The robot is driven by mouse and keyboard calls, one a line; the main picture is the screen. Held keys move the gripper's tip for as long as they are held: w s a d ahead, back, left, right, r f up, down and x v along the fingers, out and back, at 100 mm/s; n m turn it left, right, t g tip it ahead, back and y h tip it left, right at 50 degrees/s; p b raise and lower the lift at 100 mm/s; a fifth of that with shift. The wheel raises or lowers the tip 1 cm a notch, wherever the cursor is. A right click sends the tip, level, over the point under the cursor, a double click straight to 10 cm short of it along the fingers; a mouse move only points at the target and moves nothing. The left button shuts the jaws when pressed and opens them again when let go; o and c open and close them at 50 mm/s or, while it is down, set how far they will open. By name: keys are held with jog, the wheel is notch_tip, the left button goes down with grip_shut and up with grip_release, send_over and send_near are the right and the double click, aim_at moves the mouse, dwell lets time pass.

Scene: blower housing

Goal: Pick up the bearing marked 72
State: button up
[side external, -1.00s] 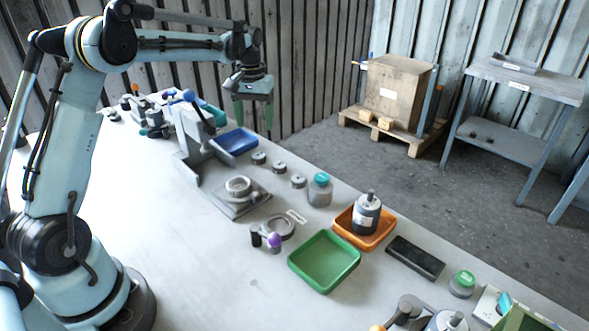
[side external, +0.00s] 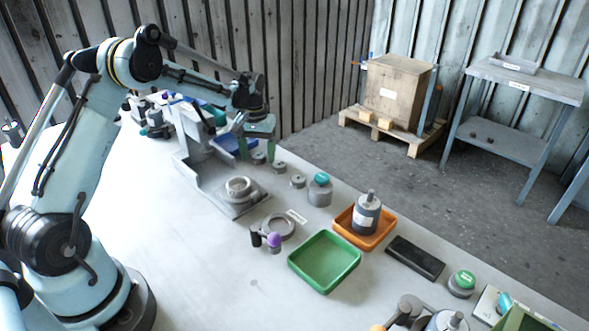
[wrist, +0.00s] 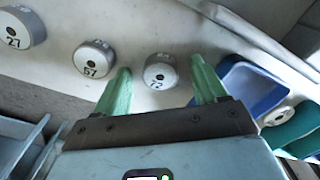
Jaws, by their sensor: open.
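The bearing marked 72 (wrist: 160,72) is a short grey cylinder with a dark centre hole. In the wrist view it lies between the tips of my green fingers, with a gap on each side. In the side view this bearing (side external: 259,158) is partly hidden by my gripper (side external: 257,150). My gripper is open and empty, pointing down over the far edge of the table. A bearing marked 67 or 57 (wrist: 94,58) and one marked 27 (wrist: 22,27) stand left of it in the wrist view.
A blue tray (wrist: 250,88) lies close to the right finger. A grey fixture (side external: 205,160) stands beside the gripper. A housing on a plate (side external: 238,193), a green tray (side external: 325,262) and an orange tray (side external: 370,240) are nearer. The front left table is bare.

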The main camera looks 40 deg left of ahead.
jog(key=c, duration=1.2)
jog(key=shift+r, duration=0.2)
